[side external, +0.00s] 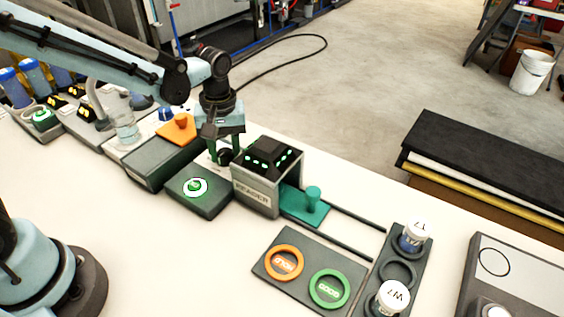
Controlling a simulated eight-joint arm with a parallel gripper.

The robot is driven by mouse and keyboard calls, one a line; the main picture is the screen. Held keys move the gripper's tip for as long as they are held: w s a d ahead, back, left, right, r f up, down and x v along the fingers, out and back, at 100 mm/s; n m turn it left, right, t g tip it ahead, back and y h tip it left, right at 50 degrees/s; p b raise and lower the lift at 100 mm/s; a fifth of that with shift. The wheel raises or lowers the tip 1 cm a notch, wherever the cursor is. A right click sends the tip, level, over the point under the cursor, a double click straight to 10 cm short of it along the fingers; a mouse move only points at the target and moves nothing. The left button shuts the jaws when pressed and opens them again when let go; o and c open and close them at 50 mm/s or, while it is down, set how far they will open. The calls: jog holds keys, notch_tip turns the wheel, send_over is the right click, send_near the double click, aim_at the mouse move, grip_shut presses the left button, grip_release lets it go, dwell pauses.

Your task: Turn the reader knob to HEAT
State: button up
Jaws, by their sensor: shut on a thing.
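The reader (256,186) is a grey box labelled READER with a black top and lit green marks, standing mid-bench. A dark round knob (225,156) shows at its left side, partly hidden by my gripper. My gripper (217,154) points down just left of the reader, its fingers shut on the knob. The knob's pointer and any HEAT mark are too small or hidden to read.
A teal slide with a peg (312,204) sits at the reader's right, by two dark rails. A green-lit button box (197,189) stands in front left. HOLD and GOOD rings lie on a dark plate (303,303).

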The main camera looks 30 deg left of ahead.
aim_at(223, 154)
jog(key=shift+n, duration=0.3)
jog(key=o, duration=1.1)
jog(key=shift+c, duration=0.2)
notch_tip(223, 154, up, 12)
jog(key=shift+d, duration=0.15)
jog(key=shift+w+r, duration=0.1)
jog(key=s+a+f+m+t, duration=0.2)
jog(key=s+a+m+t, duration=0.2)
jog(key=s+m+t, duration=0.3)
jog(key=s+m, duration=0.2)
jog(key=s, duration=0.1)
jog(key=shift+a, duration=0.2)
